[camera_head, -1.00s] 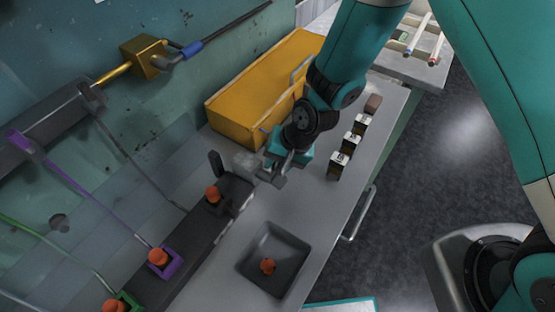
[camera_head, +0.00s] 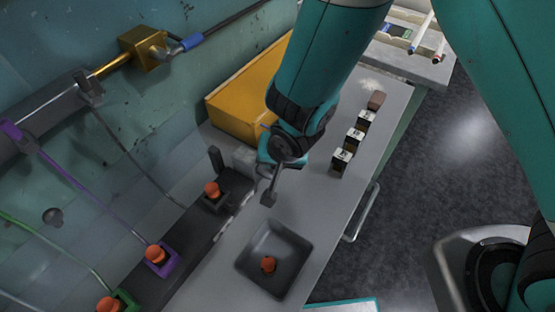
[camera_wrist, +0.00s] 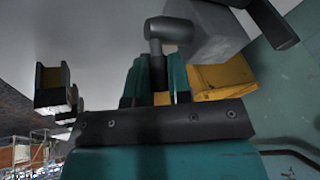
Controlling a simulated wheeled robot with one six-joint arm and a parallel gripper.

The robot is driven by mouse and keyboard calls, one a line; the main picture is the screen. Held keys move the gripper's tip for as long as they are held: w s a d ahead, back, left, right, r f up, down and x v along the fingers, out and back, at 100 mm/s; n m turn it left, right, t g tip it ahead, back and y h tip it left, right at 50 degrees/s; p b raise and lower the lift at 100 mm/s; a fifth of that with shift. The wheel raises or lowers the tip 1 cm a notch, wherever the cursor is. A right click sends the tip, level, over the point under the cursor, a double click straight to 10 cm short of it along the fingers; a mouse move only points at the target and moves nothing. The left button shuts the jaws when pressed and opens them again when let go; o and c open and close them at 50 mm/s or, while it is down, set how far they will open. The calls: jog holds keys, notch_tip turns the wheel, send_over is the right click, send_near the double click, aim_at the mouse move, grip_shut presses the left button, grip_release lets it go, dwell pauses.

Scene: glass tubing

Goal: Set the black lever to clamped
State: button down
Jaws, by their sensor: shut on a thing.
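The black lever (camera_head: 215,160) stands roughly upright at the far end of the dark rail in the head view. A dark bar (camera_wrist: 271,22) at the upper right of the wrist view looks like this lever. My gripper (camera_head: 274,180) is to the lever's right, apart from it, above the grey bench. Its teal fingers (camera_wrist: 157,75) are shut on a grey hammer-shaped piece (camera_wrist: 169,32), whose head sticks out beyond the fingertips. The piece also shows below the gripper in the head view (camera_head: 268,197). The lever's base is partly hidden.
A grey block (camera_head: 244,157) stands beside the lever, near a yellow box (camera_head: 236,108). Orange knobs (camera_head: 212,189) sit along the rail, and another lies in a dark tray (camera_head: 256,281). Several small labelled blocks (camera_head: 342,160) line the bench's right side.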

jog(key=t+b, duration=0.1)
jog(key=s+a+t+h+b, duration=0.1)
jog(key=b, duration=0.1)
jog(key=shift+n+h, duration=0.3)
jog(key=shift+s+a+r+t+h+b, duration=0.15)
jog(key=shift+t+h+b, duration=0.25)
jog(key=shift+t+b, duration=0.55)
jog(key=shift+s, duration=0.1)
jog(key=c, duration=1.3)
grip_release()
jog(key=shift+c, duration=0.2)
jog(key=shift+r, duration=0.15)
